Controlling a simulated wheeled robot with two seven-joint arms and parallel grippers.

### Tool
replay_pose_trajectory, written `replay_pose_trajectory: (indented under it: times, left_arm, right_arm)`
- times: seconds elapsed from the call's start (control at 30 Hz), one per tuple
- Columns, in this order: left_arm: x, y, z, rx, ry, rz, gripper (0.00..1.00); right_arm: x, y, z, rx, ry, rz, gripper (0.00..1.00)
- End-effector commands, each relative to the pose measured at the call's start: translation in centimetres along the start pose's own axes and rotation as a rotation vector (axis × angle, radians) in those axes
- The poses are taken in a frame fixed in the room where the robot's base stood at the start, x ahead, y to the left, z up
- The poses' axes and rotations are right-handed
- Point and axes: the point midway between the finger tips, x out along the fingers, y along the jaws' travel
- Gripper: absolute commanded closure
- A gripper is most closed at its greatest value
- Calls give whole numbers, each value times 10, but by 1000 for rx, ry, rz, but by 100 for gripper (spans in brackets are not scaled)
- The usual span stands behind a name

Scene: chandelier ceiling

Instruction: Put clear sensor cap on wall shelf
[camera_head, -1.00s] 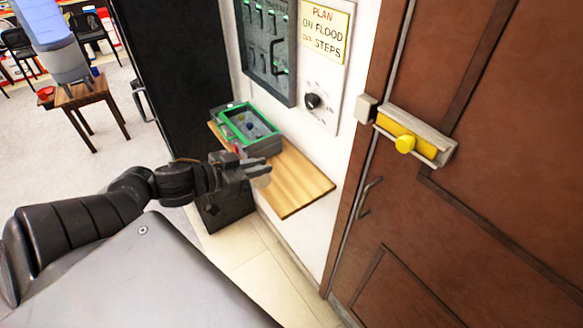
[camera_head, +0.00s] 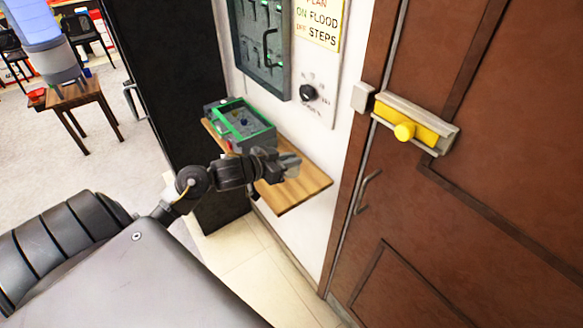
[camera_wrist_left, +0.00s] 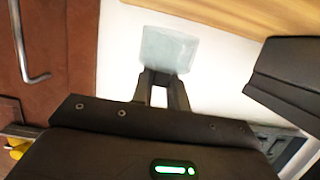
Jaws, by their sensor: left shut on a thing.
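My left gripper (camera_head: 289,164) is over the right part of the wooden wall shelf (camera_head: 300,190) in the head view. In the left wrist view, my left gripper (camera_wrist_left: 162,76) is shut on the clear sensor cap (camera_wrist_left: 168,47), a pale, see-through block at its fingertips. The shelf (camera_wrist_left: 230,14) shows along the top of that view, apart from the cap in the picture. In the head view the cap is hard to make out at the fingertips. My right gripper is in neither view.
A green-rimmed box (camera_head: 240,122) stands on the shelf's left part. Above it hangs a dark panel (camera_head: 262,45) beside a black knob (camera_head: 308,92). A brown door (camera_head: 450,190) with a yellow latch (camera_head: 404,130) is at the right. The shelf's right end is bare.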

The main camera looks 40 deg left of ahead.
Motion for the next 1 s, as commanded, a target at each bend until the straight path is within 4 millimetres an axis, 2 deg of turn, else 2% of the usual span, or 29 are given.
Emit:
replay_pose_trajectory:
  times: [0.3,0.67,0.7,0.83,1.0]
  left_arm:
    - [14,-1,32,-5,-1,-1,100]
    - [15,-1,36,-2,0,0,100]
    - [15,-1,36,-1,0,0,82]
    - [15,-1,35,-1,0,0,65]
    - [15,-1,35,-1,0,0,63]
  right_arm:
    - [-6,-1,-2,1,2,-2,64]
    - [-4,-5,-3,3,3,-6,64]
    - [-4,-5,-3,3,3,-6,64]
    - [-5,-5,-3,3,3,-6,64]
    - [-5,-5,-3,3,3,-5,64]
